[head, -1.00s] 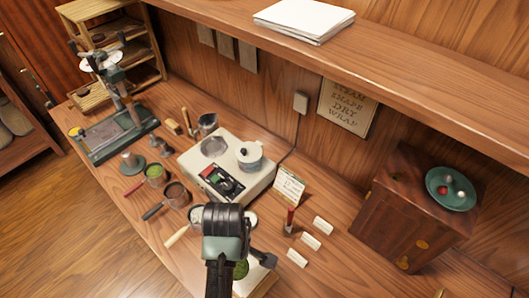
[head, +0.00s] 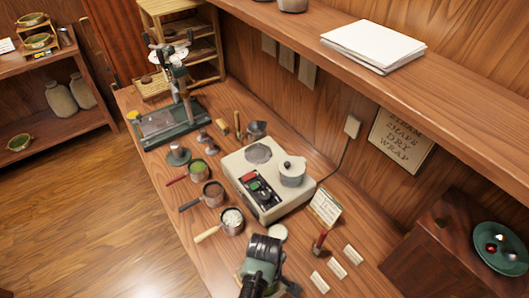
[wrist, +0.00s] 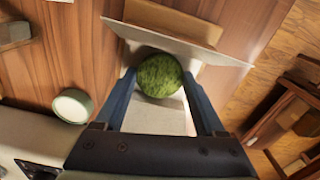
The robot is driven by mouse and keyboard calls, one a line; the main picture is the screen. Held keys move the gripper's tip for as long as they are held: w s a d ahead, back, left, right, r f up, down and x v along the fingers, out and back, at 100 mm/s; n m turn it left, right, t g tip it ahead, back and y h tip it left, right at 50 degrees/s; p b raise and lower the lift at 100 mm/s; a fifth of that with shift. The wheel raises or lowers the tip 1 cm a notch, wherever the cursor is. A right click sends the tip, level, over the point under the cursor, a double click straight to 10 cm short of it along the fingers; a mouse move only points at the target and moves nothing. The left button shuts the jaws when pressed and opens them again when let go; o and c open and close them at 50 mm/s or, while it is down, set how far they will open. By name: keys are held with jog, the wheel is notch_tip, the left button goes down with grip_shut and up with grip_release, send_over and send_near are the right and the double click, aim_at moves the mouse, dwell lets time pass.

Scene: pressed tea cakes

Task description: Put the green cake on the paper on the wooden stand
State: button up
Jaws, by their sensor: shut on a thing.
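The green cake (wrist: 160,72) is round and rough-textured. In the wrist view it sits between the two blue fingers of my gripper (wrist: 160,80), which is shut on it. Pale paper (wrist: 168,117) shows below and around the cake; I cannot tell whether the cake touches it. In the head view my gripper (head: 262,252) is at the bottom middle, over the workbench, and hides the cake. A small tiered wooden stand (head: 52,33) with green-rimmed dishes is on the side shelf at the far upper left.
The workbench (head: 165,185) holds a steamer unit (head: 262,205), several handled pots such as the white-filled one (head: 232,222), and a green press (head: 172,125). A wooden rack (head: 205,75) stands at the back. A dark cabinet (head: 430,245) is at right. Floor is open at left.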

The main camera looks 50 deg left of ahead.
jog(key=shift+f, duration=0.2)
jog(key=o, duration=1.3)
jog(key=shift+r, duration=0.1)
notch_tip(320, 180, up, 12)
jog(key=shift+r, duration=0.15)
